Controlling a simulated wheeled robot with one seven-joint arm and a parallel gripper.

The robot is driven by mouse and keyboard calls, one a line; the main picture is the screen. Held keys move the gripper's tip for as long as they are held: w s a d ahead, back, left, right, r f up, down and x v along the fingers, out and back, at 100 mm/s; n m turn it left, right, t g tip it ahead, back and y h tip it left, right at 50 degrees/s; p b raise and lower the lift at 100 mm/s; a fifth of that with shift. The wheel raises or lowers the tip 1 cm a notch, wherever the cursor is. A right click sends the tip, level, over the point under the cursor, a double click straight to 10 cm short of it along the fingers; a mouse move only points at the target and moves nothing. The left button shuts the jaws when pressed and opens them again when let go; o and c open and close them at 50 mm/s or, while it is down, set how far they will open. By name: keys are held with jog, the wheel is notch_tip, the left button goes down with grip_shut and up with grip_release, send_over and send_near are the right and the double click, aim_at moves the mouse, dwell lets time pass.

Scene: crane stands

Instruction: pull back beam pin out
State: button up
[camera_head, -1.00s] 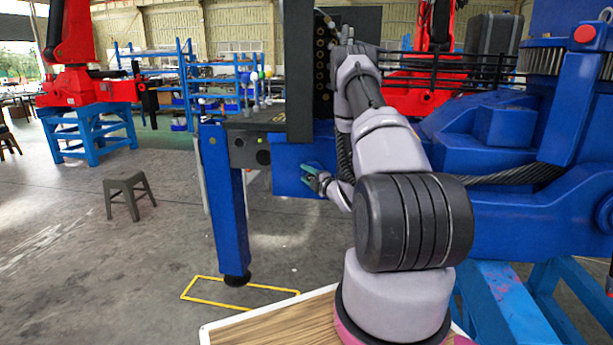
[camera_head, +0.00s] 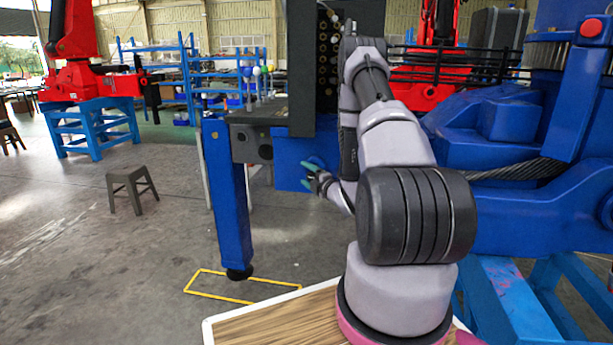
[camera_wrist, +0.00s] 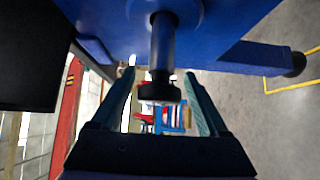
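The pin is a dark rod with a round knob (camera_wrist: 162,88), sticking out of the blue beam in the wrist view. The beam's blue face (camera_wrist: 225,18) fills the top of that view; the beam (camera_head: 290,152) also shows in the head view. My gripper (camera_wrist: 160,74) is open, with one finger on each side of the pin. Gaps show between the fingers and the knob, so nothing is gripped. In the head view my gripper (camera_head: 311,178) is at the beam's front face, partly behind my arm. The pin cannot be made out there.
A dark upright panel (camera_head: 305,60) rises behind my arm. A stool (camera_head: 132,187) stands on open floor at left. Blue crane structure (camera_head: 510,210) fills the right.

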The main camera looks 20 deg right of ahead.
jog(key=s+d, duration=0.2)
jog(key=s, duration=0.8)
jog(key=shift+s, duration=0.3)
